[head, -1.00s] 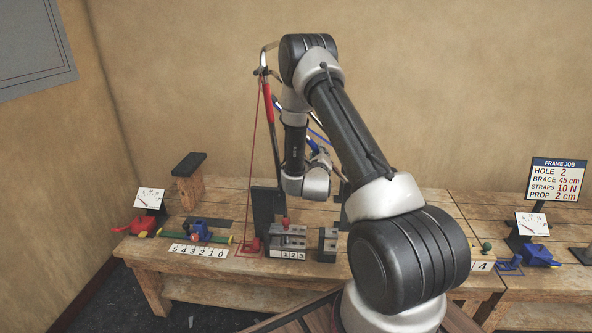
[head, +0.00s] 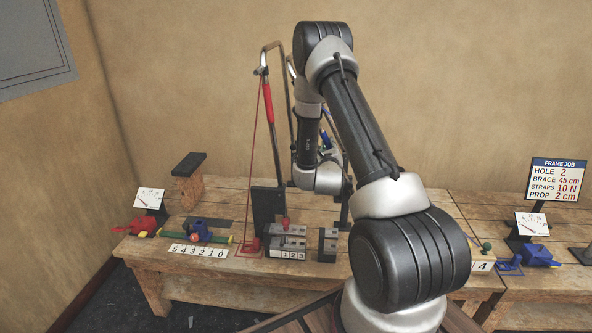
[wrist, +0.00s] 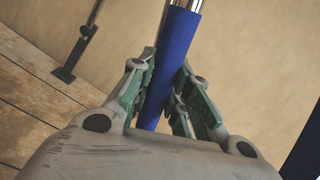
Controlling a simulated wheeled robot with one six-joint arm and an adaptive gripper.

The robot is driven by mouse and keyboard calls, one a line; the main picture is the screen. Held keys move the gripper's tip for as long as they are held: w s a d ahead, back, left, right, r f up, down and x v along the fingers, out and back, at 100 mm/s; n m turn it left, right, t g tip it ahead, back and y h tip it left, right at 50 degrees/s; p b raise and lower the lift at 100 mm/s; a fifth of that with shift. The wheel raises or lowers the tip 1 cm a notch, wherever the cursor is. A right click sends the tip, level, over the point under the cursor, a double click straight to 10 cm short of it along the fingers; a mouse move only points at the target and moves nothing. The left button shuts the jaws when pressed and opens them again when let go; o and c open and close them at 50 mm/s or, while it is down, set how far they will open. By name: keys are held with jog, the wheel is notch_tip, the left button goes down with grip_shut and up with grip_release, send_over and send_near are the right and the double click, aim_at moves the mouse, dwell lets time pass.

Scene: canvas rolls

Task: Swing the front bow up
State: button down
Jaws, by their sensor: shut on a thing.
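My gripper (wrist: 166,66) is shut on the blue sleeve (wrist: 181,35) of a metal bow, with its green-padded fingers on either side. Bare metal tube shows above the sleeve in the wrist view. In the head view my wrist and arm hide the gripper and most of this bow; only bits of blue show (head: 326,140). Another bow with a red sleeve (head: 267,103) stands nearly upright to the left of my arm, its bent metal top above it. A thin red strap (head: 250,170) hangs from that bow's top to the bench.
The wooden bench (head: 160,262) carries a clamp block numbered 1 2 3 (head: 289,243), a number strip (head: 198,251), a wooden post (head: 188,185) and dial cards. A job sign (head: 558,180) stands at the right.

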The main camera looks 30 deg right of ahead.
jog(key=shift+s+d+r+m, duration=0.25)
jog(key=shift+s+d+m, duration=0.15)
jog(key=shift+d, duration=0.1)
jog(key=shift+s+d+r+m, duration=0.2)
jog(key=shift+s+d+m, duration=0.05)
jog(key=shift+d+m, duration=0.2)
jog(key=shift+d, duration=0.1)
